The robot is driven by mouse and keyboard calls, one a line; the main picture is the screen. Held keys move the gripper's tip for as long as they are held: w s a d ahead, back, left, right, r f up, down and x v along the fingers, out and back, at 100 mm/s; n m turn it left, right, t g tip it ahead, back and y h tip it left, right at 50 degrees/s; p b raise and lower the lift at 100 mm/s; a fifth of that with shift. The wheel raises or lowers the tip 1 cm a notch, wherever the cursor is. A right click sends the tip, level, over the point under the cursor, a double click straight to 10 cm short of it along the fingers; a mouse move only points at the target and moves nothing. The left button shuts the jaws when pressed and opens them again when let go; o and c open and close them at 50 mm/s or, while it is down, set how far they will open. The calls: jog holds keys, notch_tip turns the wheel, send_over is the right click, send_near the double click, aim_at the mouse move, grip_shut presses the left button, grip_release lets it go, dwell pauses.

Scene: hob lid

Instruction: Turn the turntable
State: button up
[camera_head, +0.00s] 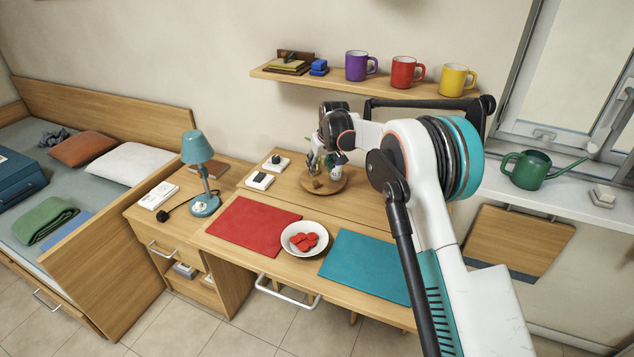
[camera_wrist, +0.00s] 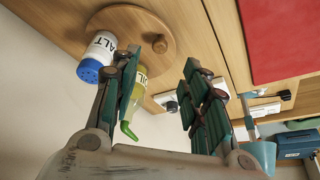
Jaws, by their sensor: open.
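The turntable (camera_head: 336,185) is a round wooden disc at the back of the desk. In the wrist view, where the desk is at the top, the turntable (camera_wrist: 125,18) has a small wooden knob (camera_wrist: 160,43) near its edge. A white salt shaker (camera_wrist: 101,50) with a blue cap and an oil bottle (camera_wrist: 139,88) with a green spout stand on it. My gripper (camera_wrist: 162,72) is open with nothing between its fingers. One finger overlaps the oil bottle and shaker in view; I cannot tell whether it touches them. In the head view my arm partly hides this area.
On the desk are a red mat (camera_head: 240,228), a teal mat (camera_head: 362,268) and a bowl (camera_head: 290,249) with red pieces. White switch boxes (camera_head: 260,181) sit left of the turntable. A shelf (camera_head: 330,80) with mugs hangs above. A blue lamp (camera_head: 197,150) stands left.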

aim_at(316, 182)
jog(key=b+x, duration=0.3)
jog(key=x, duration=0.6)
jog(key=shift+f, duration=0.4)
grip_shut()
